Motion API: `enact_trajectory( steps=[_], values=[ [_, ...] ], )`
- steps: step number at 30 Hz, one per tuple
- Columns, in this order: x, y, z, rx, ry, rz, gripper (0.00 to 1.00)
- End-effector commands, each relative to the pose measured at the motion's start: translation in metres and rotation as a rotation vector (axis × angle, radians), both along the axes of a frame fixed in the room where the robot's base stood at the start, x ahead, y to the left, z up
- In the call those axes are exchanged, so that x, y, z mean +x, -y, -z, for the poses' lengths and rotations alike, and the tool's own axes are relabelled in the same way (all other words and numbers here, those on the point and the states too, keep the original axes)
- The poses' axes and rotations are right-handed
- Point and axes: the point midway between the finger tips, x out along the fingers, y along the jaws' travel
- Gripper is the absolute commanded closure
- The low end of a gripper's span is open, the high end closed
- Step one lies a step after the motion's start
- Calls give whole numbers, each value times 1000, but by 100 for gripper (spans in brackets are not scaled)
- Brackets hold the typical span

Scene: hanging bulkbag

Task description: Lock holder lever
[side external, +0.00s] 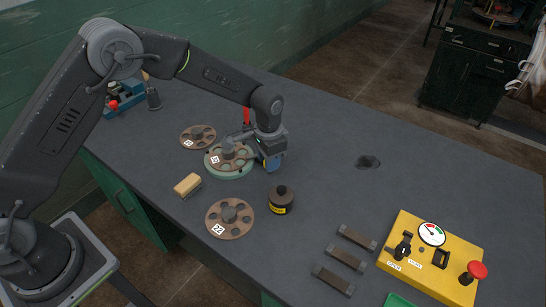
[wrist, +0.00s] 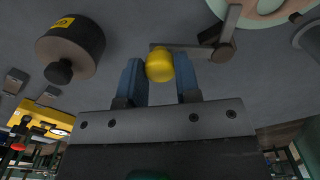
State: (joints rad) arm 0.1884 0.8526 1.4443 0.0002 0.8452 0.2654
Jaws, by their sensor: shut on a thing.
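The holder is a pale green round base (side external: 228,174) with a brown holed disc (side external: 231,155) on it. Part of the green holder also shows at the top of the wrist view (wrist: 262,16). Its lever, a grey metal arm (wrist: 228,28) ending in a yellow knob (wrist: 159,67), reaches out beside the holder. My gripper (side external: 270,165) is low over the table at the holder's right side. In the wrist view, its blue fingers (wrist: 158,72) stand on both sides of the yellow knob, shut on it. In the side view my gripper hides the knob.
A black weight with a yellow label (side external: 281,201) stands to the right front. Two more discs, one behind (side external: 198,136) and one in front (side external: 230,218), lie near the holder. A wooden-topped brush or block (side external: 188,185) is at left. A yellow control box (side external: 430,258) is at far right.

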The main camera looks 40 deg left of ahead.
Motion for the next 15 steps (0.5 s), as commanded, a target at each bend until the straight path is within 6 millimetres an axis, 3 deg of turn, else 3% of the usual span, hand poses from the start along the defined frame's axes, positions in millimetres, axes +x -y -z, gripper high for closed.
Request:
enact_trajectory(
  steps=[15],
  values=[
    [-15,-17,-1,0,2,328,100]
  ],
)
